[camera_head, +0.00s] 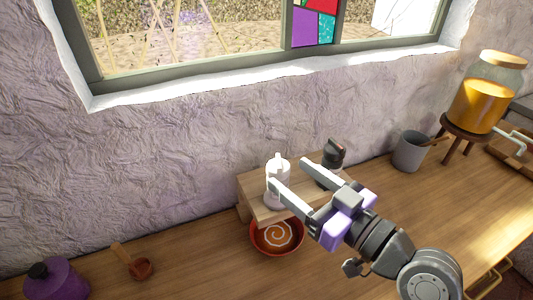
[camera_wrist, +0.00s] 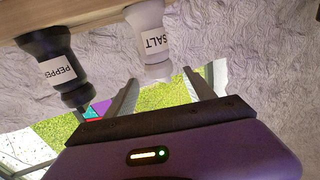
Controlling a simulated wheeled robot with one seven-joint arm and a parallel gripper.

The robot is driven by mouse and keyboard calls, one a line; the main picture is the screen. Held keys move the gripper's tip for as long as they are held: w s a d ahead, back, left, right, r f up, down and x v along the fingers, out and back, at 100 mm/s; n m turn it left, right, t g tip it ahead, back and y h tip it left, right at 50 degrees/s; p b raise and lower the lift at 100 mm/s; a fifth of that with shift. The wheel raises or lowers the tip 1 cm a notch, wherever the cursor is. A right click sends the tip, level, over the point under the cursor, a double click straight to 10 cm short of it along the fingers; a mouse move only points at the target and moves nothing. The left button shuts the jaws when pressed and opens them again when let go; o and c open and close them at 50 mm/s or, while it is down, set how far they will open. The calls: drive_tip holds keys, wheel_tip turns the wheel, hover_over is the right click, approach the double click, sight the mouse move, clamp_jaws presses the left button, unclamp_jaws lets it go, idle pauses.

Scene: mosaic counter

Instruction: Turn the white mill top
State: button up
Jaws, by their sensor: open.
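The white mill (camera_head: 277,186), labelled SALT in the wrist view (camera_wrist: 152,38), stands upright on a small wooden riser (camera_head: 258,208) against the wall. Its top (camera_head: 278,163) ends in a small knob and points into the gap between my fingertips in the wrist view (camera_wrist: 158,71), which is upside down. My gripper (camera_head: 286,171) is open and empty, with one finger crossing in front of the mill in the head view. I see no finger pressing on the top; the exact distance is hard to tell.
A black mill labelled PEPPER (camera_wrist: 58,68) stands close to the right on the riser (camera_head: 335,153). A red bowl (camera_head: 299,247) sits just in front. A grey cup (camera_head: 409,152) and drink dispenser (camera_head: 486,98) stand right; a purple jar (camera_head: 62,281) and wooden scoop (camera_head: 140,268) lie left.

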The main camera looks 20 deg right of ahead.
sight(276, 162)
drive_tip(key=shift+p+x, duration=1.15)
drive_tip(key=shift+x, duration=2.8)
clamp_jaws()
drive_tip(key=shift+r+h+p, duration=0.1)
drive_tip(key=shift+h+p, duration=0.2)
drive_tip(key=shift+p, duration=0.45)
